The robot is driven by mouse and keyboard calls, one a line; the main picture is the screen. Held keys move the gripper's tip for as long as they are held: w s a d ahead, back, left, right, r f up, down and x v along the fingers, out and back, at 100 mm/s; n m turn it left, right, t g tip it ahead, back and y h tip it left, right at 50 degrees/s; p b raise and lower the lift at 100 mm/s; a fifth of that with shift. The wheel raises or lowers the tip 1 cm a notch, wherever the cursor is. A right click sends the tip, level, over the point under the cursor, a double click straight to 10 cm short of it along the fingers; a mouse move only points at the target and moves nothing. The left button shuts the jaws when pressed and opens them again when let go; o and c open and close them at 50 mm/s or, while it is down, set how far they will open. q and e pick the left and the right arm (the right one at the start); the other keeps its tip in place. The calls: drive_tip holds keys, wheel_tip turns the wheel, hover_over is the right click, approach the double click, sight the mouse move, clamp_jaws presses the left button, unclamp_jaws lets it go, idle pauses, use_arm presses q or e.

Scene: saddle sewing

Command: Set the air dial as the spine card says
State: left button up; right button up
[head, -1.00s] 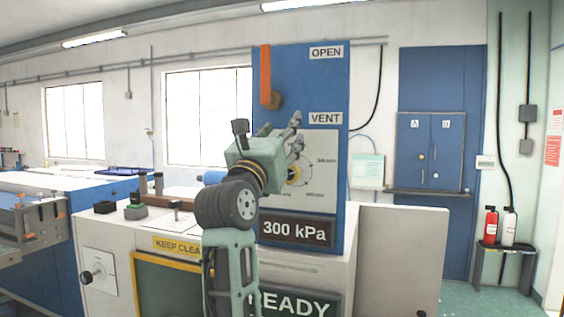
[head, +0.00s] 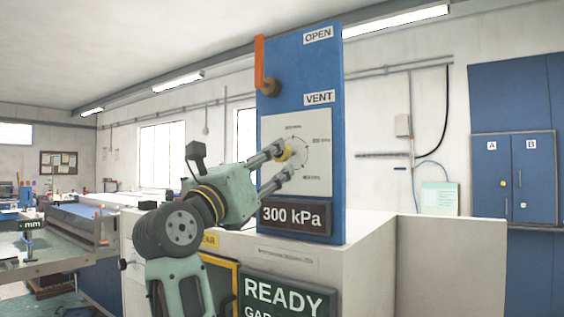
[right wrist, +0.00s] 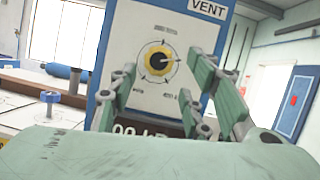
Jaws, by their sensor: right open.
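The air dial is a round yellow knob (head: 284,153) on a white scale plate (head: 318,150) on a blue upright panel (head: 333,60). The right wrist view shows the knob (right wrist: 158,57) from the front with marks around it; the marks are too small to read. My right gripper (head: 282,165) is open in front of the plate, its fingers partly covering the knob in the head view. In the right wrist view its fingers (right wrist: 160,90) stand apart, below and to either side of the knob. A display (head: 293,219) reads 300 kPa. I cannot make out a spine card. My left gripper is not in view.
An orange lever (head: 260,63) sits beside the OPEN and VENT labels on the panel. A READY sign (head: 285,297) is on the machine's front. A white machine top (head: 367,222) extends right of the panel. A pale green sheet (head: 440,198) and blue cabinet (head: 515,177) are at right.

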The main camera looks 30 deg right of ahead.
sight(277, 155)
drive_tip(key=p+x, duration=0.1)
drive_tip(key=x, duration=0.2)
drive_tip(key=p+x, duration=0.1)
drive_tip(key=x, duration=0.2)
drive_tip(key=shift+w+r+p, duration=0.1)
drive_tip(key=shift+w+p, duration=0.25)
drive_tip(key=shift+d, duration=0.35)
drive_tip(key=shift+w, duration=0.1)
drive_tip(key=shift+w+a, duration=0.1)
drive_tip(key=shift+a, duration=0.05)
drive_tip(key=c, duration=0.8)
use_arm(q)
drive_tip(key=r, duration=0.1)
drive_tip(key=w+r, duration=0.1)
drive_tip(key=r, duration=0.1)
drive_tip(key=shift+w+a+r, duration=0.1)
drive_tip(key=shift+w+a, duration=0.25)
use_arm(e)
drive_tip(key=shift+c, duration=1.3)
